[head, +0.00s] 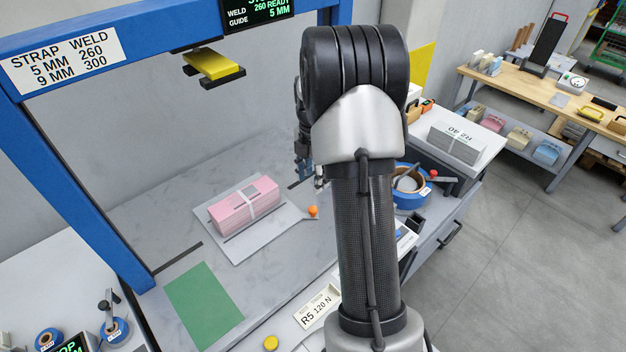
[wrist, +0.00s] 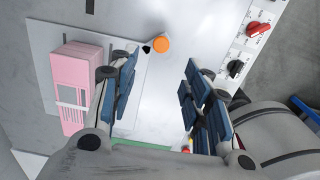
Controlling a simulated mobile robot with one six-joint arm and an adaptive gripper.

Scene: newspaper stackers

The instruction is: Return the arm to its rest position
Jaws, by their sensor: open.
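My arm rises in front of the head camera and bends over at the top. My gripper (wrist: 160,95) is open and empty in the wrist view, its blue-padded fingers wide apart above the bench. In the head view my gripper (head: 309,180) is mostly hidden behind the arm. A pink bundle (head: 244,204) with a pale band around it lies on a light plate (head: 262,252) left of the gripper. The pink bundle also shows in the wrist view (wrist: 75,75), left of the fingers and apart from them. An orange knob (head: 313,212) stands at the plate's right edge.
A blue frame (head: 70,170) stands at the left, with a yellow-topped part (head: 214,65) hanging from it. A green mat (head: 204,305) lies on the bench. Open floor (head: 510,260) lies farther right.

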